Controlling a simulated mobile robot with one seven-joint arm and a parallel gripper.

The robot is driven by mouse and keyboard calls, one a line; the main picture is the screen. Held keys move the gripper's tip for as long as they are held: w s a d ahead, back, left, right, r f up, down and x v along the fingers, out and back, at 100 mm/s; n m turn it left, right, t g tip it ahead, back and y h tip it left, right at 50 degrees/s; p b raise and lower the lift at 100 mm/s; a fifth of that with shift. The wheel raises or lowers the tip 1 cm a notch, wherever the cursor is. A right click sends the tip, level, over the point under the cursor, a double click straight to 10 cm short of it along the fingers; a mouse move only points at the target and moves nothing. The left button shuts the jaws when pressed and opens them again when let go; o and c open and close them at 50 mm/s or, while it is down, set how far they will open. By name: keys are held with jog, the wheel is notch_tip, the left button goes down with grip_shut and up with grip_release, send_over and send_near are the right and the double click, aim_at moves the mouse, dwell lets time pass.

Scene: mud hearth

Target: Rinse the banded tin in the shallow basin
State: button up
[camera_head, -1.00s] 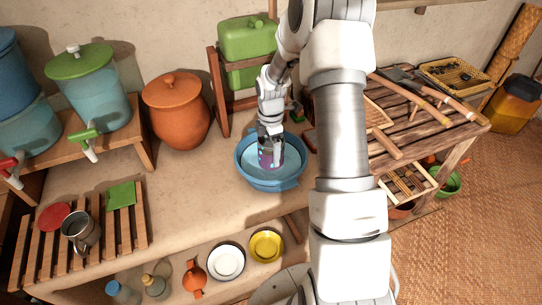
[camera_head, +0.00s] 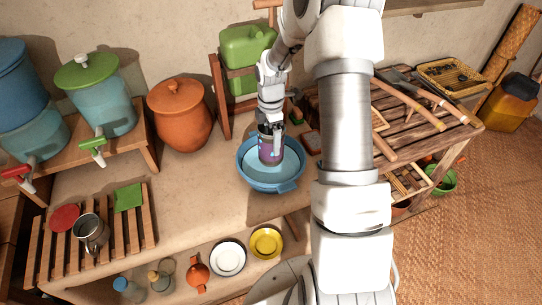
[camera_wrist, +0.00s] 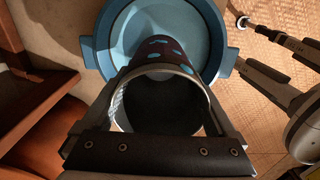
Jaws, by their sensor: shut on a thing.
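The banded tin (camera_head: 269,150), purple with a lighter band, is held upright in my gripper (camera_head: 270,128) over the shallow basin. In the wrist view, the tin (camera_wrist: 165,52) shows its open dark mouth and blue spots, with my gripper (camera_wrist: 160,115) shut around its rim. The shallow basin (camera_head: 292,178) is blue with side handles and holds pale blue water. It stands on the counter, and its rim also shows in the wrist view (camera_wrist: 217,30). The tin's base is in or just above the water; I cannot tell which.
A lidded clay pot (camera_head: 180,113) stands left of the basin, beside water dispensers with taps (camera_head: 97,95). A slatted rack (camera_head: 120,235) holds a metal mug (camera_head: 90,232). A green jerrycan (camera_head: 247,45) stands behind.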

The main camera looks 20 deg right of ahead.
notch_tip(320, 180, up, 5)
jog(key=p, duration=0.3)
jog(key=shift+f, duration=0.15)
jog(key=shift+a, duration=0.15)
dwell(1.1)
